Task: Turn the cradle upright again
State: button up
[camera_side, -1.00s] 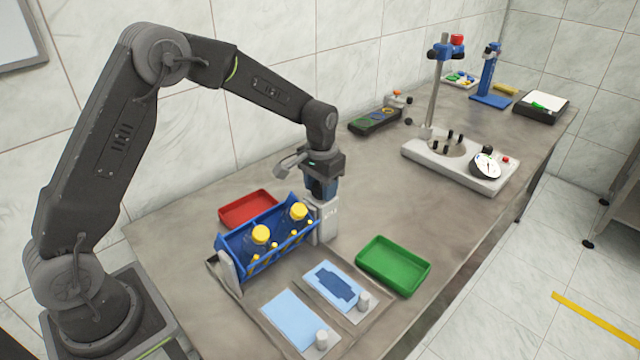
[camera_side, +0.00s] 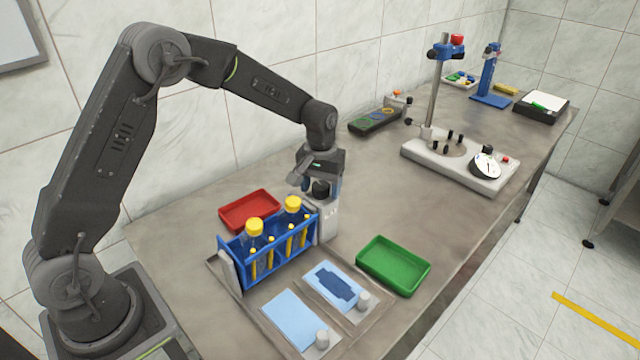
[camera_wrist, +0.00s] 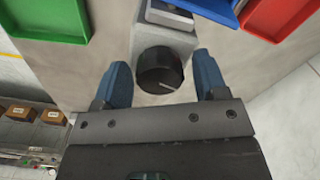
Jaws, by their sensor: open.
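The blue cradle (camera_side: 264,262) hangs between two grey end posts and looks upright. It holds two larger bottles with yellow caps (camera_side: 292,203) and several thin yellow-topped tubes, all standing vertical. A black knob (camera_side: 320,188) sits on top of the grey end post (camera_side: 327,222) on the right; the wrist view shows it from above (camera_wrist: 160,70). My gripper (camera_side: 324,194) points down at this knob. In the wrist view its blue fingers (camera_wrist: 162,76) are open, one on each side of the knob, with gaps between. A corner of the cradle shows at the top there.
A red tray (camera_side: 249,210) lies behind the cradle and a green tray (camera_side: 393,266) to its right. Light blue pads (camera_side: 294,320) lie in front. A white-based stand with a dial (camera_side: 460,165) is farther right. The bench between is clear.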

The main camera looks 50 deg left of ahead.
jog(key=m, duration=0.7)
jog(key=shift+c, duration=0.3)
jog(key=c, duration=0.7)
jog(key=n, duration=0.2)
jog(key=shift+n, duration=0.4)
jog(key=shift+c, duration=0.3)
jog(key=o, duration=1.1)
jog(key=shift+c, duration=0.2)
jog(key=shift+r, duration=0.1)
